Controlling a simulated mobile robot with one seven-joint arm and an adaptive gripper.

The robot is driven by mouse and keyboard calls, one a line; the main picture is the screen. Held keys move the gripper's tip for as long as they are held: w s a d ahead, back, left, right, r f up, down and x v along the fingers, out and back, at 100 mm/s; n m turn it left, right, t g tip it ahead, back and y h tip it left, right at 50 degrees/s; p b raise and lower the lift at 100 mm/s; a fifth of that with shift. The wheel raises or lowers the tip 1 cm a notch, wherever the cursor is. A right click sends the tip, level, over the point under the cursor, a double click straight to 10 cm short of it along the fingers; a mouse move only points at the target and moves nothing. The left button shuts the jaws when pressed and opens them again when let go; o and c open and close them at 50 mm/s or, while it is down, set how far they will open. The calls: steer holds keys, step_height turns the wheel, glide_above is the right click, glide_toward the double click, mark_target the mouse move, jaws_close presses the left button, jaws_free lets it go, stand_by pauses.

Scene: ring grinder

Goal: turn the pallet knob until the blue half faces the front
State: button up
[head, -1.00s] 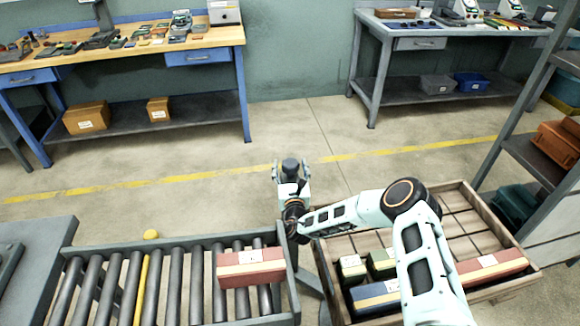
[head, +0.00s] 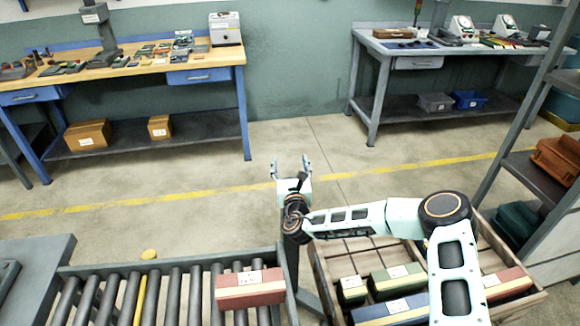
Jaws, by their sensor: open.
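My gripper (head: 291,164) is open and empty, with its two fingers apart and pointing away toward the back of the room. It is above the floor, beyond the right end of the roller conveyor. No pallet knob with a blue half can be made out. A small yellow rounded piece (head: 149,254) shows at the far edge of the conveyor; I cannot tell what it is.
The roller conveyor (head: 175,270) carries a red and tan box (head: 250,290). A wooden crate (head: 527,295) at right holds several boxes, partly hidden by my arm. A wooden-topped bench (head: 150,75) and grey bench (head: 450,47) stand behind. Open floor lies between.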

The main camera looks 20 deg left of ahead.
steer(key=shift+c, duration=0.7)
steer(key=shift+w, duration=0.1)
steer(key=shift+c, duration=1)
steer(key=n+g+y+b, duration=0.2)
steer(key=n+y, duration=0.1)
steer(key=y, duration=0.1)
steer(key=d+f+n+g+y+b, duration=0.1)
steer(key=n+g+y+b, duration=0.1)
steer(key=y+b, duration=0.1)
steer(key=s+f+n+g+y+b, duration=0.1)
steer(key=n+g+y+b, duration=0.2)
steer(key=y, duration=0.2)
steer(key=shift+d+n, duration=0.3)
steer(key=d+f+g+b, duration=0.1)
steer(key=f, duration=0.1)
steer(key=f+n+g, duration=0.1)
steer(key=f, duration=0.2)
steer(key=d+f+g+b, duration=0.1)
steer(key=f+g, duration=0.1)
steer(key=f, duration=0.1)
steer(key=shift+s+d+n+h+b, duration=0.3)
steer(key=shift+s+d+n+h, duration=0.05)
steer(key=shift+n+h, duration=0.05)
steer(key=x, duration=0.9)
steer(key=shift+a+b, duration=0.35)
steer(key=shift+a, duration=0.05)
steer(key=shift+w+r, duration=0.1)
steer(key=shift+c, duration=0.4)
